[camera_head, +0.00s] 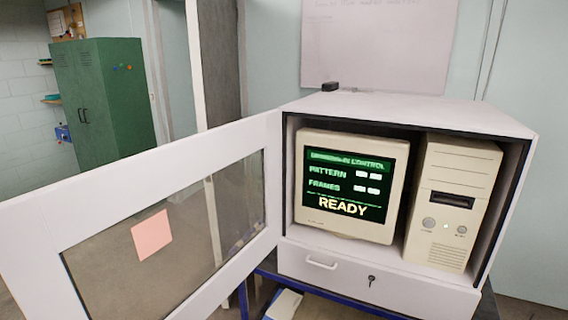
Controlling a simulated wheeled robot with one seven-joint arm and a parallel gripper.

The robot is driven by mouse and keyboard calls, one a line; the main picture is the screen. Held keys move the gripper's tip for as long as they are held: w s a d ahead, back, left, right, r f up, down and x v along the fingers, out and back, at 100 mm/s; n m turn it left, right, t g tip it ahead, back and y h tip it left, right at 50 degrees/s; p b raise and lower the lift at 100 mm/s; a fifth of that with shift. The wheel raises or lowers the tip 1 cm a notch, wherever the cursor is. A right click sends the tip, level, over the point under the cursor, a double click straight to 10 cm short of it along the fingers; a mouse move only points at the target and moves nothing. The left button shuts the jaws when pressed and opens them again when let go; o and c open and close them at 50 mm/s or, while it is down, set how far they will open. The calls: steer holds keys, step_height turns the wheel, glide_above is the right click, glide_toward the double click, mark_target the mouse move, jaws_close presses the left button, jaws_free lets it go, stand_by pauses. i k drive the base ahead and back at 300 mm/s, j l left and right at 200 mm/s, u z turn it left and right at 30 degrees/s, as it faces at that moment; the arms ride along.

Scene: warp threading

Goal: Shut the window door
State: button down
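The window door (257,136) is a white frame around a clear pane. It stands wide open, swung out to the left from the left front edge of a white cabinet (415,108). A pink square note (152,235) is stuck on the pane. The cabinet's front opening is uncovered. Inside stand a beige monitor (312,215) with a lit green screen reading "READY" and a beige computer tower (447,205). My gripper is not in view.
Below the opening is a white panel with a handle (321,263) and a key in a lock (371,280). A small black object (330,87) lies on the cabinet top. A green locker (105,95) stands at the back left. The cabinet rests on a blue-edged table (330,297).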

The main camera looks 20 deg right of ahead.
mark_target(37, 225)
steer(key=j+z, duration=0.2)
steer(key=j, duration=0.25)
steer(key=j+z, duration=0.2)
steer(key=j, duration=0.2)
steer(key=j+z, duration=0.15)
steer(key=j, duration=0.3)
steer(key=j+z, duration=0.2)
steer(key=j, duration=0.2)
steer(key=k+j+z, duration=0.2)
steer(key=j, duration=0.2)
steer(key=j+z, duration=0.2)
steer(key=j, duration=0.25)
steer(key=k+j+z, duration=0.2)
steer(key=j, duration=0.15)
steer(key=j+u, duration=0.3)
steer(key=j, duration=0.15)
steer(key=i+j+u, duration=0.15)
steer(key=j+u, duration=0.15)
steer(key=i+j+u, duration=0.15)
steer(key=j+u, duration=0.15)
steer(key=j, duration=0.2)
